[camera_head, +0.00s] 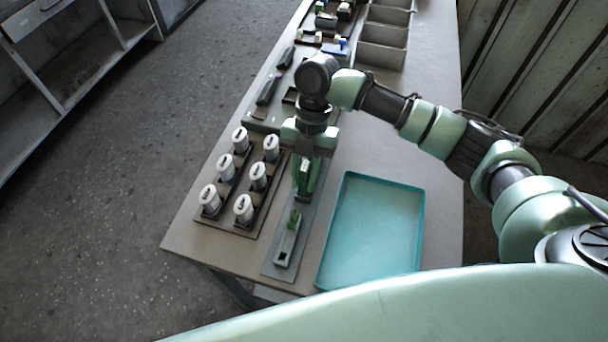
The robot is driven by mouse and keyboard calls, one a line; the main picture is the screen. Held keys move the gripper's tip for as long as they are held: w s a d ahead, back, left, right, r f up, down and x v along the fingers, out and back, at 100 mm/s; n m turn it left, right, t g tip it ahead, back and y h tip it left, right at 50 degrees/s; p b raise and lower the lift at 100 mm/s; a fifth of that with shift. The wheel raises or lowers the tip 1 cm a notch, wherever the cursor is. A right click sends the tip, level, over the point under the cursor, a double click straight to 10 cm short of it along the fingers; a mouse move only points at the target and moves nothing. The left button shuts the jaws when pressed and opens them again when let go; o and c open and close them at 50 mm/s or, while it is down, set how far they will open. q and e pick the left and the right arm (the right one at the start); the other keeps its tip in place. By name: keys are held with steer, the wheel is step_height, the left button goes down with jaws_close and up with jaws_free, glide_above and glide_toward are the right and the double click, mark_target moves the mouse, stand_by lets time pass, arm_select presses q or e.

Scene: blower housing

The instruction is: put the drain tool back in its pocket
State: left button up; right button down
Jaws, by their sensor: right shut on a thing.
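My right gripper (304,186) comes down over the narrow grey board (313,222) near the table's front end. It is shut on a small green thing (305,172), which I take to be the drain tool. The fingers hide part of it, and I cannot tell whether it touches the board. In front of the gripper, a light grey holder (284,252) lies on the same board, with a green piece (294,218) at its far end. I cannot tell which recess is the tool's pocket. My left gripper is not in view.
A brown rack (240,226) with several white capped cylinders (257,177) stands left of the board. An empty teal tray (372,232) lies to its right. Farther back are dark tools (267,91) and grey bins (382,55). The table is clear right of the tray.

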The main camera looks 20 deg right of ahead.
mark_target(307, 161)
steer(key=shift+f, duration=0.45)
steer(key=c, duration=1.1)
jaws_free()
steer(key=b+v, duration=0.2)
steer(key=v, duration=0.5)
steer(key=shift+w+r, duration=0.15)
steer(key=shift+r, duration=0.2)
